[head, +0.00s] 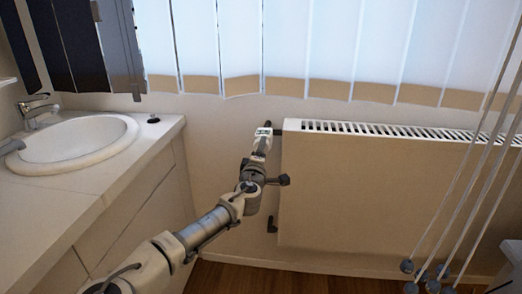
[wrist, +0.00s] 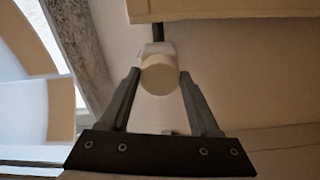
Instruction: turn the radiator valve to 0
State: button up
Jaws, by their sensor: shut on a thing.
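The radiator valve knob (wrist: 159,79) is round and pale and shows between my fingertips in the wrist view. A dark pipe runs from behind it to the radiator, whose beige edge (wrist: 205,9) is at the top of that view. My gripper (head: 265,130) is at the upper left corner of the radiator (head: 380,195) in the head view. It is shut on the knob, one finger on each side. The knob is largely hidden by my gripper in the head view. No number or mark on the knob can be read.
A counter with a white sink (head: 75,142) and tap (head: 36,105) is on the left. Vertical blinds (head: 340,45) hang above the radiator. Several cords (head: 465,190) with weights hang at the right. A lower pipe fitting (head: 272,225) is at the radiator's left edge.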

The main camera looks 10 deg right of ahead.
jog(key=n+p, duration=0.3)
jog(key=n, duration=1)
jog(key=shift+r+n, duration=0.1)
jog(key=shift+n, duration=0.3)
jog(key=o, duration=1.4)
jog(key=shift+c, duration=0.2)
jog(key=shift+s+a, duration=0.1)
jog(key=p+v, duration=0.3)
jog(key=v, duration=1.4)
jog(key=shift+p, duration=0.3)
jog(key=shift+s, duration=0.1)
